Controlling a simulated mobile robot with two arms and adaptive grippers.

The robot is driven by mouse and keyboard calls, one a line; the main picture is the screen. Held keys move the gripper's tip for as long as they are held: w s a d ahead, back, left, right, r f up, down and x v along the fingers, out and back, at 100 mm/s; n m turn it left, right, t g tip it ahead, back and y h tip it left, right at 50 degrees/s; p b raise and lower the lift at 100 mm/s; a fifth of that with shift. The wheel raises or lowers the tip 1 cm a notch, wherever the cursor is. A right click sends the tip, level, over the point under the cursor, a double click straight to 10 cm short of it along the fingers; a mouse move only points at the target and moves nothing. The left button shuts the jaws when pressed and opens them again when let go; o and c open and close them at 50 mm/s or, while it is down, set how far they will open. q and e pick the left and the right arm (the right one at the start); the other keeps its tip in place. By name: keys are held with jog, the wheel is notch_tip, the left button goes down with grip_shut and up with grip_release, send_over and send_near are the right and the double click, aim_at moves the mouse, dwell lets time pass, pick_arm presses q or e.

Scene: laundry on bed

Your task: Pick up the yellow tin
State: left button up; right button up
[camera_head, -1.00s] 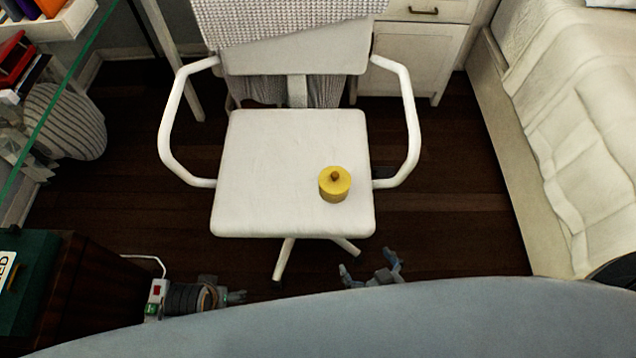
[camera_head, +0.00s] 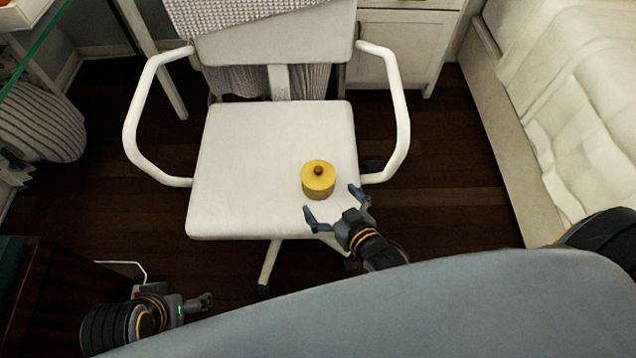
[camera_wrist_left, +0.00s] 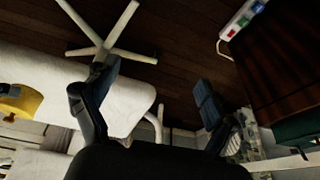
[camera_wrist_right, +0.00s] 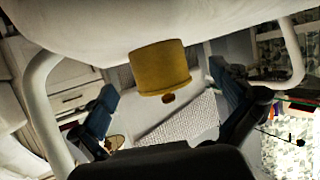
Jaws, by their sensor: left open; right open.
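The yellow tin (camera_head: 318,181) is a short round tin with a lid and a brown knob. It stands upright on the white chair seat (camera_head: 250,165), near the seat's front right. My right gripper (camera_head: 337,204) is open and empty just in front of the tin, with its fingers pointing towards it. In the right wrist view the tin (camera_wrist_right: 160,68) appears upside down, between and beyond the open fingers. My left gripper (camera_head: 208,301) is low at the lower left, away from the tin. In the left wrist view its fingers (camera_wrist_left: 150,100) are apart with nothing between them, and the tin (camera_wrist_left: 22,103) shows at the left edge.
The chair has white armrests (camera_head: 398,110) on both sides and a knitted cloth (camera_head: 245,15) on its backrest. A bed (camera_head: 580,110) stands at the right. A dark wooden cabinet (camera_head: 50,295) is at the lower left. The seat around the tin is clear.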

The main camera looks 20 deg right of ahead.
aim_at(326, 192)
jog(key=x, duration=0.1)
jog(key=b+x, duration=0.1)
jog(key=x, duration=0.1)
jog(key=shift+w+d, duration=0.15)
jog(key=shift+w, duration=0.25)
jog(key=shift+w+f+b, duration=0.25)
jog(key=shift+w+b, duration=0.1)
jog(key=shift+w, duration=0.4)
jog(key=c, duration=1.5)
pick_arm(q)
jog(key=shift+w+d+f+t, duration=0.15)
jog(key=shift+w+f+t, duration=0.15)
jog(key=shift+w, duration=0.2)
jog(key=shift+w+d+f+t, duration=0.15)
jog(key=shift+w+f+t, duration=0.1)
jog(key=shift+w, duration=0.25)
pick_arm(e)
jog(key=shift+r, duration=0.1)
jog(key=shift+c, duration=0.6)
